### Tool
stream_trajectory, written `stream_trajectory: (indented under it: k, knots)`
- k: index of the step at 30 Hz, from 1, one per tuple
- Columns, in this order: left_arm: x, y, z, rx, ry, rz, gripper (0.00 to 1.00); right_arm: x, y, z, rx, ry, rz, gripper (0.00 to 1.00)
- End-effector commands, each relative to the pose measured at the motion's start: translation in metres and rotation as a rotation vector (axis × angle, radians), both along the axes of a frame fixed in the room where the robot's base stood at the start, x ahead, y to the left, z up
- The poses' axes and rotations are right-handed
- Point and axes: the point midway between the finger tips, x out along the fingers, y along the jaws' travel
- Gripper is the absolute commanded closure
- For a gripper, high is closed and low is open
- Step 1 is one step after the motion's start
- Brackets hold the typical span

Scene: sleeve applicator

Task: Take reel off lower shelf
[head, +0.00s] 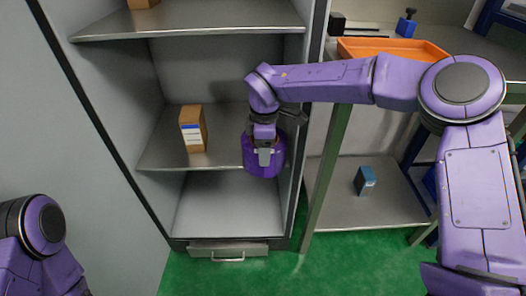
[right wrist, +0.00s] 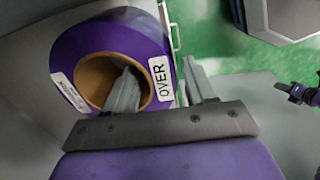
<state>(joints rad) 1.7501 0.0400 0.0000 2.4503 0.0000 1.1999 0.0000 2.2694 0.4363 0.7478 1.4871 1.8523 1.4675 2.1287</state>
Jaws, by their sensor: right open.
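The reel is a purple roll (head: 277,160) at the right front of the cabinet's lower shelf (head: 222,158). Its lower part overlaps the shelf's front edge in the head view; I cannot tell how much of it rests on the shelf. In the right wrist view the reel (right wrist: 112,36) shows a brown cardboard core and a white label reading "OVER". My right gripper (head: 264,150) is open at the reel. One finger appears at or in the core opening and the other outside the rim, with the reel's wall between them.
A brown box (head: 193,128) with a label stands left of the reel on the same shelf. The cabinet's side post (head: 310,110) is close on the right. An orange tray (head: 390,47) and a blue box (head: 365,181) are on the neighbouring bench.

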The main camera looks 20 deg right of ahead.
Motion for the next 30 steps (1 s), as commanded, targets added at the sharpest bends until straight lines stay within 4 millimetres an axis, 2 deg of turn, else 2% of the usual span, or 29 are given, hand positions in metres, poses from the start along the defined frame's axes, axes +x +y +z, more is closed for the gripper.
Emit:
stream_trajectory:
  k: [1,3,11,16,17,30]
  knots:
    - [0.0,0.0,-0.004,0.0,0.0,0.0,1.0,-0.001,0.0,-0.012,-0.001,0.003,0.0,0.45]
    - [0.0,0.0,-0.005,0.0,0.0,0.0,1.0,-0.001,0.001,-0.02,-0.001,0.003,0.001,0.45]
    - [0.0,0.0,-0.004,0.0,0.0,0.0,1.0,0.0,0.002,-0.023,-0.001,0.0,0.004,0.45]
    - [0.0,0.0,-0.004,0.0,0.0,0.0,1.0,0.0,0.003,-0.023,-0.001,0.0,0.005,0.97]
    - [0.0,0.0,-0.004,0.0,0.0,0.0,1.0,0.0,0.003,-0.023,-0.001,0.0,0.006,1.0]
    - [0.0,0.0,-0.004,0.0,0.0,0.0,1.0,0.0,0.003,-0.023,-0.001,0.0,0.006,1.0]
